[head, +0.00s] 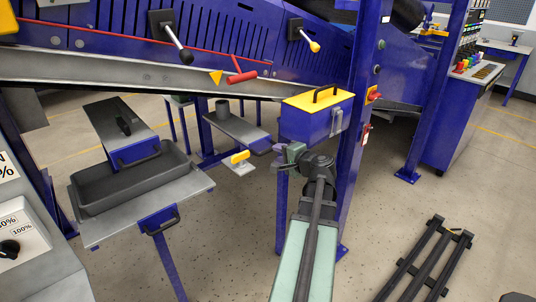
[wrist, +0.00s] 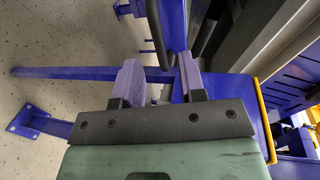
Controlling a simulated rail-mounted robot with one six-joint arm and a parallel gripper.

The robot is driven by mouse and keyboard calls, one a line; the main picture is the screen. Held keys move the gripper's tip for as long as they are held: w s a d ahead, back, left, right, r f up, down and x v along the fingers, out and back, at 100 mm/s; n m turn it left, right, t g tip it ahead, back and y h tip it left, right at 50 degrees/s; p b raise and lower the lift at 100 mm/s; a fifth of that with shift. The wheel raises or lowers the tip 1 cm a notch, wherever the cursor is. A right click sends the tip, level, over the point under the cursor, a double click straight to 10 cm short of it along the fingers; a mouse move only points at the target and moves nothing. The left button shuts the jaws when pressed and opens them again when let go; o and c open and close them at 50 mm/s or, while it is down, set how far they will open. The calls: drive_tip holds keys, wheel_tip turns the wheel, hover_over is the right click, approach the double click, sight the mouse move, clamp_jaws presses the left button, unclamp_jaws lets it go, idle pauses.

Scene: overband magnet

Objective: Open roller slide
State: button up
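I cannot tell for certain which part is the roller slide. A grey slide plate (head: 232,128) with a blue front end lies under the conveyor in the head view, just left of my gripper (head: 290,154). In the wrist view my gripper (wrist: 160,68) is open, with its two fingers apart. A black bar handle (wrist: 156,35) on a blue front panel (wrist: 176,28) shows between and beyond the fingertips. The handle's end lies near the gap; I cannot tell whether the fingers touch it. In the head view my gripper hides this spot.
A blue box (head: 310,122) with a yellow lid stands right beside my gripper, next to a blue post (head: 360,150). A black tray (head: 130,181) sits on a grey table further left. A black rack (head: 428,262) lies on the floor.

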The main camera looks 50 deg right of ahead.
sight(269, 150)
drive_tip(key=x, duration=0.5)
drive_tip(key=shift+w+f+b, duration=0.1)
drive_tip(key=shift+w+b, duration=0.2)
drive_tip(key=shift+b, duration=0.05)
drive_tip(key=shift+c, duration=0.4)
clamp_jaws()
